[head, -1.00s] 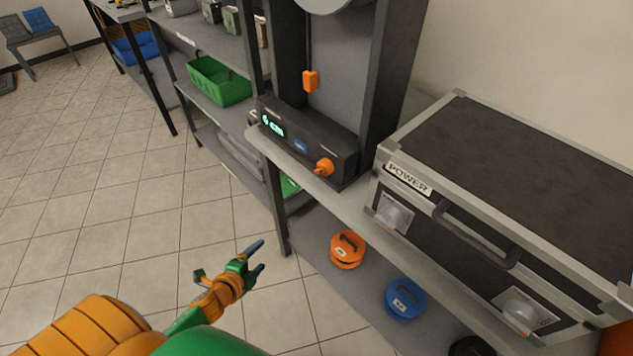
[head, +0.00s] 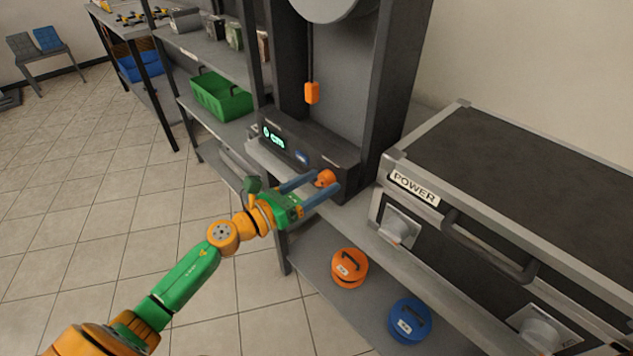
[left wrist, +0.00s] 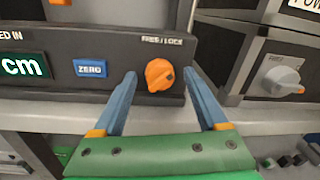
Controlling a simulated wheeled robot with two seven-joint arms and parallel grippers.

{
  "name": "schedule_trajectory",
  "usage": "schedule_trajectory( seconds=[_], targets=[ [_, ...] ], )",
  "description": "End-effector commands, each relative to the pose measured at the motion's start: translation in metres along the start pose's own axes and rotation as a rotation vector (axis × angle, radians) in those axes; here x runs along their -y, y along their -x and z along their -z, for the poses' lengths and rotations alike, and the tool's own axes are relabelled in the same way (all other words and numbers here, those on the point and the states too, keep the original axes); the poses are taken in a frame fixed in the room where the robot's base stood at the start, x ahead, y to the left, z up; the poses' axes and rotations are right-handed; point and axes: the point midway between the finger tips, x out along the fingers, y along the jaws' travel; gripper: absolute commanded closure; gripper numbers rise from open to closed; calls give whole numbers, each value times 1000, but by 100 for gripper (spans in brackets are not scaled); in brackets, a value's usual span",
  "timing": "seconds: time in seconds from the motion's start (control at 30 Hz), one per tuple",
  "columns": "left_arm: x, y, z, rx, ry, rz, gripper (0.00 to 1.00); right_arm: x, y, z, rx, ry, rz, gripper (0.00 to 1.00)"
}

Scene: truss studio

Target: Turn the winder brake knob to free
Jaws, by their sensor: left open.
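The winder (head: 309,148) is a dark unit with a green "cm" display and a blue ZERO button (left wrist: 90,68). Its orange brake knob (head: 325,178) is on the right of the front panel, under a FREE/LOCK label (left wrist: 162,41). In the left wrist view the knob (left wrist: 159,75) shows between my finger tips, its pointer tilted to the lower left. My left gripper (head: 322,187) is open, with one blue finger on each side of the knob. I cannot tell whether the fingers touch it. My right gripper is not in view.
A POWER case (head: 480,210) with grey knobs stands to the right on the same bench. An orange weight-like disc (head: 349,268) and a blue one (head: 409,320) lie on the shelf below. A green crate (head: 220,95) sits on the shelving to the left.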

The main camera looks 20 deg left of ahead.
Motion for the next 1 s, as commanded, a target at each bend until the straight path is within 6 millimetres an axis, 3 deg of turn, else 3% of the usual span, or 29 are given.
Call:
schedule_trajectory(
  seconds=[0.13,0.4,0.73,1.0],
  targets=[
    [0,0,0,0,1,0,27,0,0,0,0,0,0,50],
    [0,0,0,1,2,-1,100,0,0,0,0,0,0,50],
    [0,0,0,4,45,0,100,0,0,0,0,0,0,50],
    [0,0,0,15,223,3,100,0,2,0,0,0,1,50]
  ],
)
